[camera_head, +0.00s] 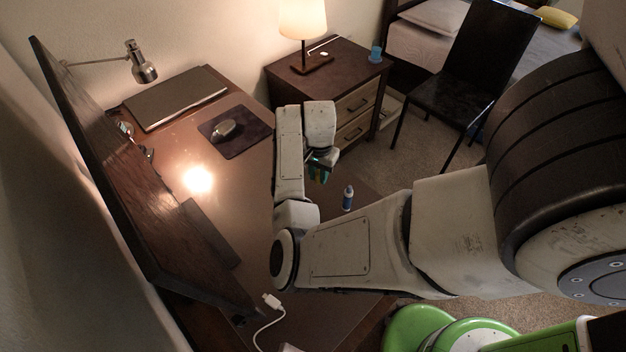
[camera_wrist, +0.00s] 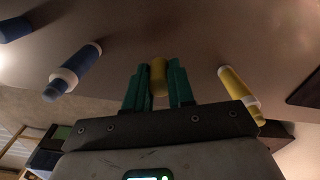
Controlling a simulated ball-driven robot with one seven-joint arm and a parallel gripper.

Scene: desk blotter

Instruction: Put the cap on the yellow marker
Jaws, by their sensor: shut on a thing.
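My gripper (camera_wrist: 158,84) has green fingers, which are shut on a yellow cap (camera_wrist: 158,72), a short plain cylinder in the wrist view. The yellow marker (camera_wrist: 236,88) is to the right of the fingers, apart from them, with a white band near its lower end; the gripper's body is close to that end. In the head view my gripper (camera_head: 319,168) hangs over the right side of the desk, and I cannot make out the cap or the yellow marker there.
A blue marker (camera_wrist: 78,67) with a white band is left of the fingers; a blue-and-white marker (camera_head: 348,197) shows in the head view. Another blue piece (camera_wrist: 14,29) is at the far left. A mouse (camera_head: 223,129), closed laptop (camera_head: 175,97) and monitor (camera_head: 130,190) occupy the desk's left and back.

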